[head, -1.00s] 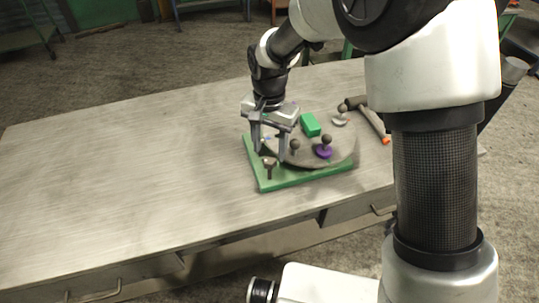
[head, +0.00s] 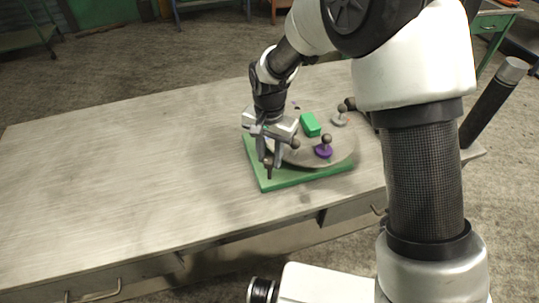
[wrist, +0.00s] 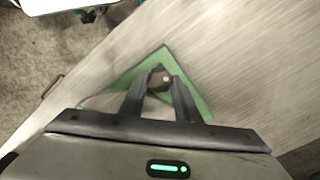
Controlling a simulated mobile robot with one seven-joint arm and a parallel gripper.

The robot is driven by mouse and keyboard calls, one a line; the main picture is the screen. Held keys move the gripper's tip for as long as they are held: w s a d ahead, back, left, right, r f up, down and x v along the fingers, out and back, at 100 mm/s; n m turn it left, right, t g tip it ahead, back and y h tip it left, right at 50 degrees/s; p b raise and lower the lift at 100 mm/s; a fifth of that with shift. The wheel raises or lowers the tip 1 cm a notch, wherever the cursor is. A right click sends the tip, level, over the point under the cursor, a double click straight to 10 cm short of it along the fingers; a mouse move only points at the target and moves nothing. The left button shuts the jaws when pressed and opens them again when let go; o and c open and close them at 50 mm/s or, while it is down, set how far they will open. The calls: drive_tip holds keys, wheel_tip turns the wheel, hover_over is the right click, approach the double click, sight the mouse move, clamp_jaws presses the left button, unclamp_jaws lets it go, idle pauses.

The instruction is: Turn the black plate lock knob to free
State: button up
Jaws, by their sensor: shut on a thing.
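The black plate lock knob (head: 269,173) stands at the near left corner of the green base (head: 298,180); it also shows in the wrist view (wrist: 159,80). My gripper (head: 269,163) points down over that corner, its two fingers shut on the knob from either side. In the wrist view my fingertips (wrist: 160,82) flank the dark knob. My fingers partly hide the knob, and I cannot read its markings. The round grey plate (head: 342,153) lies on the base.
On the plate are a green block (head: 310,125), a purple knob (head: 323,150), a grey knob (head: 339,119) and a dark ball knob (head: 295,143) close beside my gripper. A dark cylinder (head: 490,105) shows at the right. The table (head: 120,180) is clear to the left.

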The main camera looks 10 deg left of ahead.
drive_tip(key=n+b, duration=0.1)
drive_tip(key=n, duration=0.3)
drive_tip(key=shift+n, duration=0.3)
drive_tip(key=n, duration=0.4)
drive_tip(key=shift+n, duration=0.3)
drive_tip(key=n, duration=0.4)
drive_tip(key=shift+n+p, duration=0.3)
drive_tip(key=shift+n, duration=2)
drive_tip(key=o, duration=1)
drive_tip(key=shift+o, duration=0.2)
